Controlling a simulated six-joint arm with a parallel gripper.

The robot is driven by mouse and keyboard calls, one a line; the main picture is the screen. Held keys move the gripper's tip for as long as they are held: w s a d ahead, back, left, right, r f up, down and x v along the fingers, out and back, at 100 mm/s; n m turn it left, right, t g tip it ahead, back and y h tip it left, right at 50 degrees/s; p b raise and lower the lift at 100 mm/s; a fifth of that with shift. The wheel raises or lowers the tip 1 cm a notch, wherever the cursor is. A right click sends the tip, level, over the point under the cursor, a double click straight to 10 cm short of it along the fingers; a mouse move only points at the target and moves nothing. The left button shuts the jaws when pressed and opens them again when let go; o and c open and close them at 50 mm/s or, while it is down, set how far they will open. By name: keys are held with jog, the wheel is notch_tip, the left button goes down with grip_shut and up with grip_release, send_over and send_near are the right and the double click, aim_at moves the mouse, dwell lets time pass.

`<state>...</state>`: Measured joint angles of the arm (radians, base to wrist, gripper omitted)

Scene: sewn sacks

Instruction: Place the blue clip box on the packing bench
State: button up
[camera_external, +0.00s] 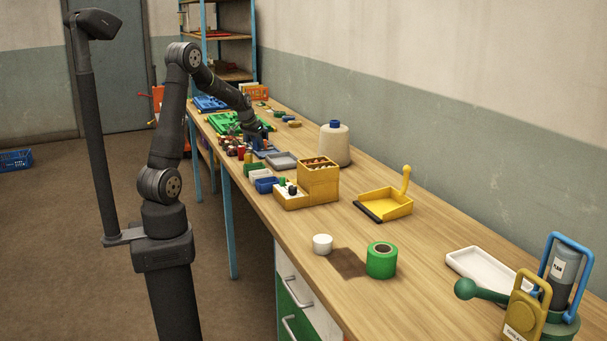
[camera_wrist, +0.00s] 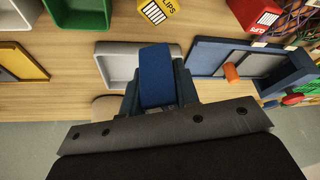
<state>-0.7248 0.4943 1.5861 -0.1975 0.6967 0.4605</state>
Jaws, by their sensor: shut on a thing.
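The blue clip box (camera_wrist: 156,72) is between the two fingers of my gripper (camera_wrist: 158,85) in the wrist view, and the gripper is shut on it. Only its plain blue face shows; no label is visible. In the external view my gripper (camera_external: 257,137) is low over the far half of the packing bench (camera_external: 440,250), near the small coloured items. The held box is too small there to tell clearly, and I cannot tell whether it touches the bench top.
A grey tray (camera_wrist: 117,64) lies close to the gripper. A blue-framed tray (camera_wrist: 212,52) with an orange cylinder (camera_wrist: 231,73) is to its right. Yellow (camera_wrist: 158,10) and red (camera_wrist: 258,14) clip boxes are nearby. A thread cone (camera_external: 334,146) stands behind. Bare wood shows nearer the front.

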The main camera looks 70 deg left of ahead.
jog(key=a+f, duration=0.1)
jog(key=a, duration=0.1)
jog(key=a+f, duration=0.1)
jog(key=s+a+f, duration=0.1)
jog(key=a, duration=0.1)
jog(key=shift+s+a+f, duration=0.1)
jog(key=shift+a+f, duration=0.2)
jog(key=shift+a, duration=0.05)
jog(key=shift+f, duration=1.9)
jog(key=shift+f, duration=0.15)
jog(key=o, duration=0.9)
jog(key=shift+o, duration=0.2)
jog(key=v, duration=1.2)
